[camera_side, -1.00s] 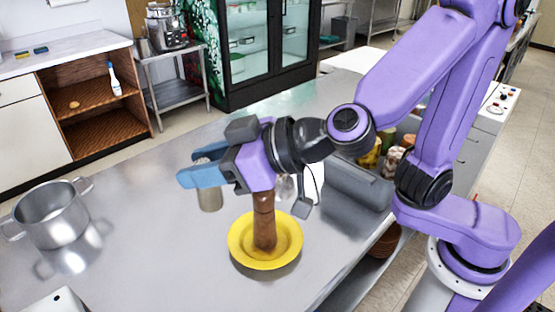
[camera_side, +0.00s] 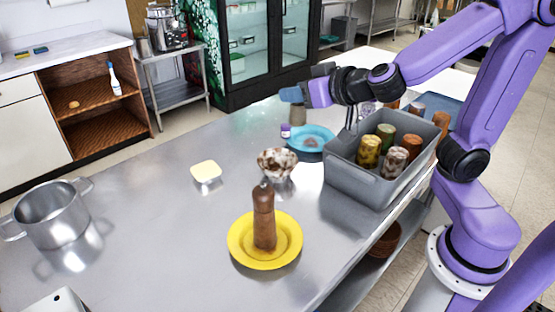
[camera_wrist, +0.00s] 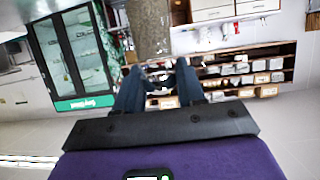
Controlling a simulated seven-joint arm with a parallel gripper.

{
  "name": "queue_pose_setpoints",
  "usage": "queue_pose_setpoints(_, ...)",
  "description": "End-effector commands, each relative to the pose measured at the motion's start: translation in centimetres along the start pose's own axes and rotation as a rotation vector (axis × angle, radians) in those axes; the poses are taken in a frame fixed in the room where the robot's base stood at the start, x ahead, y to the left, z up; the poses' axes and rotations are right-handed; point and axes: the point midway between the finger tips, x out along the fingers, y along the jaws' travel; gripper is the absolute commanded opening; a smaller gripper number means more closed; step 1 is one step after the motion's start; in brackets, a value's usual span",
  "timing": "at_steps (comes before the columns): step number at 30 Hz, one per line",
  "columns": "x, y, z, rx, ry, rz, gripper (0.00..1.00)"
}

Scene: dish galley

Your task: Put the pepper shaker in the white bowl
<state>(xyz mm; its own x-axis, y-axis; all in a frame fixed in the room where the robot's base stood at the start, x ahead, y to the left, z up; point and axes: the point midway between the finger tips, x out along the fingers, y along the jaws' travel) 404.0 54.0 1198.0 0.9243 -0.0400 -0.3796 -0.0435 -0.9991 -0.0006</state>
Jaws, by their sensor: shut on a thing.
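A brown wooden pepper mill, the likely pepper shaker (camera_side: 263,220), stands upright on a yellow plate (camera_side: 240,255). A bowl (camera_side: 277,165), whitish with brown mottling, stands just behind it. My gripper (camera_side: 292,95) is at the far side of the table, away from both. It is shut on a grey-brown cylinder (camera_side: 298,115), which hangs below the blue fingers. In the wrist view the cylinder (camera_wrist: 150,28) shows beyond my gripper (camera_wrist: 158,78). I cannot tell whether its lower end touches the table.
A grey bin (camera_side: 365,185) with several jars stands at the right. A blue plate (camera_side: 322,133) and a small purple-white item (camera_side: 285,131) lie near the held cylinder. A metal pot (camera_side: 50,215) stands at the left.

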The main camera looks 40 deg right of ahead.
Motion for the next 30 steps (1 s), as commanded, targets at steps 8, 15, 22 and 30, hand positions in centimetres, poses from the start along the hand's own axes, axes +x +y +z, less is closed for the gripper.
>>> queue_pose_setpoints(8, -0.8, 5.6, 0.4, 0.048, -0.002, 0.127, 0.06)
queue_pose_setpoints(15, 0.3, 6.3, 3.8, 0.044, -0.009, 0.148, 0.06)
queue_pose_setpoints(22, 2.0, 6.3, 7.9, 0.043, -0.009, 0.148, 0.06)
queue_pose_setpoints(30, 3.1, 6.3, 10.4, 0.051, -0.004, 0.146, 0.06)
